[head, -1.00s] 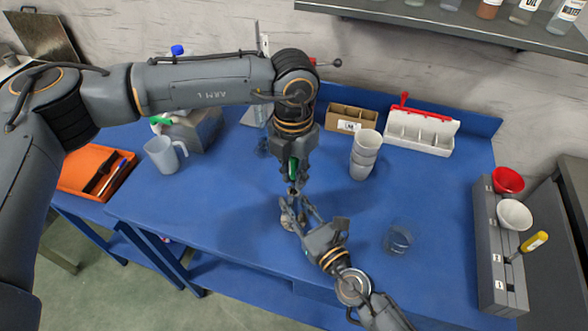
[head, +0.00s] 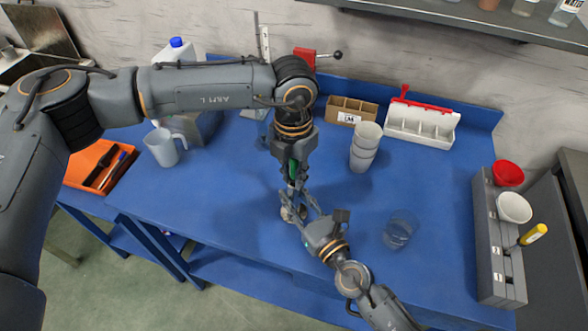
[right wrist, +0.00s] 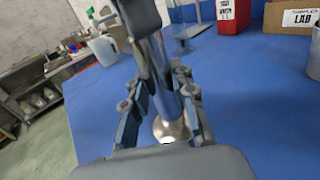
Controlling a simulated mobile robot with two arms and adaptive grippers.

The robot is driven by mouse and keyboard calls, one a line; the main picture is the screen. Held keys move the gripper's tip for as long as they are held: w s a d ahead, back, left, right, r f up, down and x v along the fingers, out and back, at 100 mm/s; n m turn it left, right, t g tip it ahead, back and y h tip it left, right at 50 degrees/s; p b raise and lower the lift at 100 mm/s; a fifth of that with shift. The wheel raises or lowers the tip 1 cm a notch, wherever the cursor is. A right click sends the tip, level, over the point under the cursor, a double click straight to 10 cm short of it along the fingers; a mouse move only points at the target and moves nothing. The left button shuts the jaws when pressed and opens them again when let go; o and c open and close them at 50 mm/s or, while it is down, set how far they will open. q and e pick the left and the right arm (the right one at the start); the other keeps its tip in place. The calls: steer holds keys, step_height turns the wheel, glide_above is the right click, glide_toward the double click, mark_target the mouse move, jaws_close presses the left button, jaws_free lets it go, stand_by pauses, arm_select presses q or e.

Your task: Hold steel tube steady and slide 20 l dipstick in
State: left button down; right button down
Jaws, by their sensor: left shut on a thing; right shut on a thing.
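The steel tube (right wrist: 158,85) stands about upright on a round base (right wrist: 168,130) in the right wrist view. My right gripper (right wrist: 163,95) is shut on it, one finger on each side. In the head view my right gripper (head: 308,203) reaches in from the lower right, and the tube is mostly hidden. My left gripper (head: 292,182) points down from above, shut on a green-handled piece (head: 293,168), seemingly the dipstick. It is directly over the tube. The dipstick's lower end is hidden, so I cannot tell how far it is inside the tube.
Stacked white cups (head: 364,148) stand right of my left gripper, and a clear glass (head: 399,230) is to the right of my right gripper. A jug (head: 163,148) and an orange tray (head: 88,160) are at left. A grey rack (head: 492,240) borders the right side.

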arm_select(q)
steer(key=c, duration=1.2)
jaws_free()
steer(key=shift+o, duration=0.2)
step_height(320, 180, up, 12)
steer(key=shift+f, duration=0.1)
arm_select(e)
steer(key=c, duration=1)
jaws_free()
